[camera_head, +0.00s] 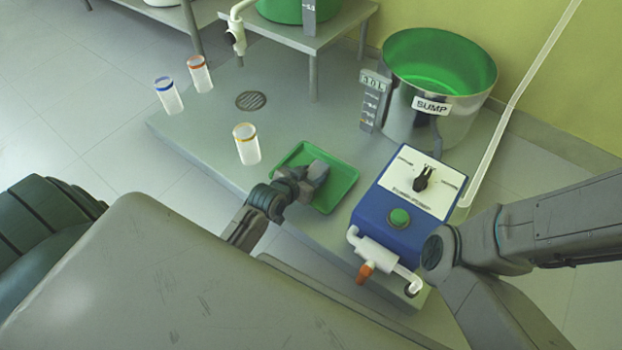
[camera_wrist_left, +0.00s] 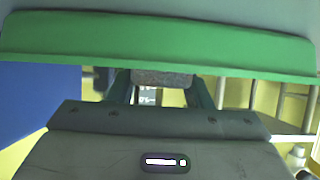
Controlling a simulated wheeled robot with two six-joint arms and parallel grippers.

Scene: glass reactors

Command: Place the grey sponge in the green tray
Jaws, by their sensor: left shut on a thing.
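The grey sponge (camera_head: 317,173) is between the fingers of my left gripper (camera_head: 300,183), which is shut on it. It also shows between the two fingers in the left wrist view (camera_wrist_left: 161,78). In the head view the sponge is over the green tray (camera_head: 342,190), a shallow tray lying on the grey platform. I cannot tell whether the sponge touches the tray floor. The tray's green side (camera_wrist_left: 160,42) spans the upper part of the left wrist view. My right arm comes in from the right, but its gripper is not in view.
A blue pump box (camera_head: 398,207) with a dial and green button stands right of the tray. A steel sump pot (camera_head: 436,110) stands behind. A yellow-banded jar (camera_head: 246,146) is left of the tray; blue-banded (camera_head: 168,97) and orange-banded (camera_head: 200,75) jars stand farther back.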

